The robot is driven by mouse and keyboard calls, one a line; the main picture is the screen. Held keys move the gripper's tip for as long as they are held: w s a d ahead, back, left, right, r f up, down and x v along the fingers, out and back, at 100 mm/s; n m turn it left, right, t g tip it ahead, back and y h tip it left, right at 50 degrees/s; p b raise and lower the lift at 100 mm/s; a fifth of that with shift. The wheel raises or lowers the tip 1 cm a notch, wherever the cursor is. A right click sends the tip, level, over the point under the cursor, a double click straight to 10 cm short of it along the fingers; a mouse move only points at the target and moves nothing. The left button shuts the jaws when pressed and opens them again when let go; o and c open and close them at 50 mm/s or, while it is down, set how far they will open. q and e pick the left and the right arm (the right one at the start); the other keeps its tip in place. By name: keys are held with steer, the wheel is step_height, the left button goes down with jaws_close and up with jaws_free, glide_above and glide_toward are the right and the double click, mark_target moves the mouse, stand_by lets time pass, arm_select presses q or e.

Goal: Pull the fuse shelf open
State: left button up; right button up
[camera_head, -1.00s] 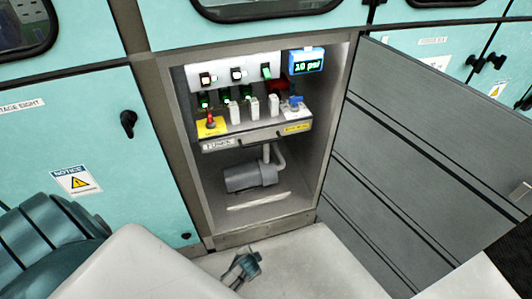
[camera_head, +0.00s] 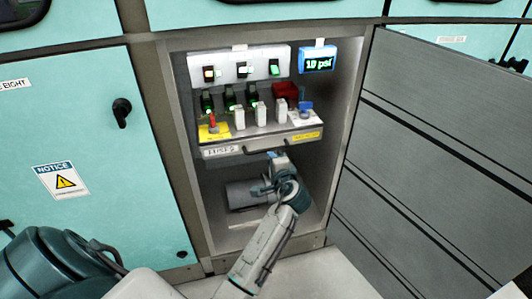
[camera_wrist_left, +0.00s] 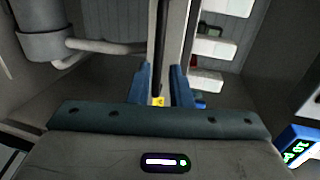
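The fuse shelf (camera_head: 262,140) is a grey tray inside an open cabinet, with a white label and a dark handle (camera_head: 290,141) on its front edge. White fuses, a red lever and a blue knob stand on it. My left gripper (camera_head: 272,160) is just below the shelf's front edge, with its arm reaching up from the bottom. In the left wrist view, my left gripper (camera_wrist_left: 161,86) has its blue fingers apart, and the dark handle (camera_wrist_left: 162,35) and shelf edge appear between or just beyond them. Contact cannot be told. My right gripper is out of view.
A row of switches (camera_head: 238,66) and a blue pressure display (camera_head: 318,61) sit above the shelf. A grey motor (camera_head: 240,194) with a pipe is below it. The cabinet door (camera_head: 440,130) stands open at the right. A teal panel (camera_head: 90,110) closes the left side.

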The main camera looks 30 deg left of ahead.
mark_target(266, 150)
arm_select(q)
steer(key=x, duration=0.8)
steer(key=shift+b, duration=0.3)
steer(key=shift+c, duration=0.2)
jaws_close()
